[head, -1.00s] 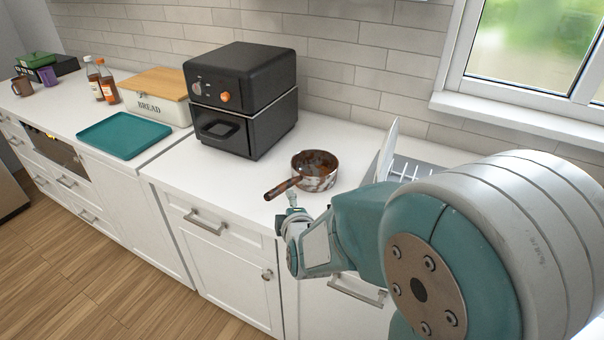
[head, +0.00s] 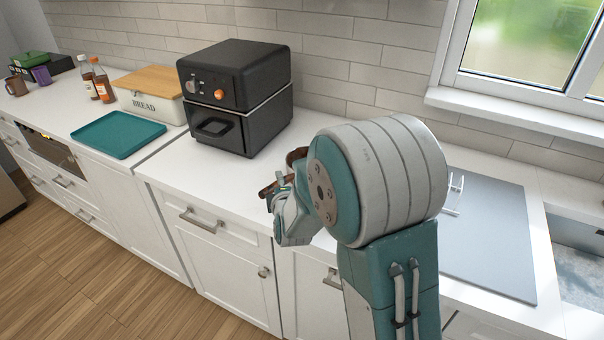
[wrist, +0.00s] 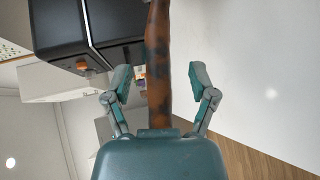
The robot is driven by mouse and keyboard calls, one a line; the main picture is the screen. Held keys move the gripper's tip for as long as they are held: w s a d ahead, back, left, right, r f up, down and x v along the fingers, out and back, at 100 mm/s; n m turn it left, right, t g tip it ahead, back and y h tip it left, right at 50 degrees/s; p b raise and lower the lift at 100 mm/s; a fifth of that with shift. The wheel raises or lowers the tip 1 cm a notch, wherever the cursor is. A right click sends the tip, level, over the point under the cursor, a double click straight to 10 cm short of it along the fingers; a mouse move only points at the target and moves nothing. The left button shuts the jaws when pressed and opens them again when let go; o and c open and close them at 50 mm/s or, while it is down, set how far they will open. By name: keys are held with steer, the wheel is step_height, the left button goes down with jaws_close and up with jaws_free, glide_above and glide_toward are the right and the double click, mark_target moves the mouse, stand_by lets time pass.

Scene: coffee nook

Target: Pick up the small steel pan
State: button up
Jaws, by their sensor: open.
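The small pan (head: 293,158) stands on the white counter just right of the black air fryer. Its rusty brown rim and part of its handle show in the head view; my arm hides most of its mottled body. In the wrist view the brown, dark-spotted handle (wrist: 158,65) runs lengthwise between the two fingers of my gripper (wrist: 160,80). The gripper is open, with a gap visible on each side of the handle. In the head view my gripper (head: 277,192) is at the handle's end, near the counter's front edge, partly hidden by my arm.
The black air fryer (head: 232,97) stands close behind and left of the pan. A teal tray (head: 118,135), a bread box (head: 150,105) and bottles (head: 103,82) are farther left. A grey mat (head: 490,240) and a sink (head: 580,265) lie to the right.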

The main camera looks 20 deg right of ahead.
steer(key=shift+w+f, duration=0.2)
steer(key=shift+w, duration=0.45)
jaws_close()
steer(key=shift+r, duration=0.15)
step_height(320, 180, up, 20)
stand_by(0.9)
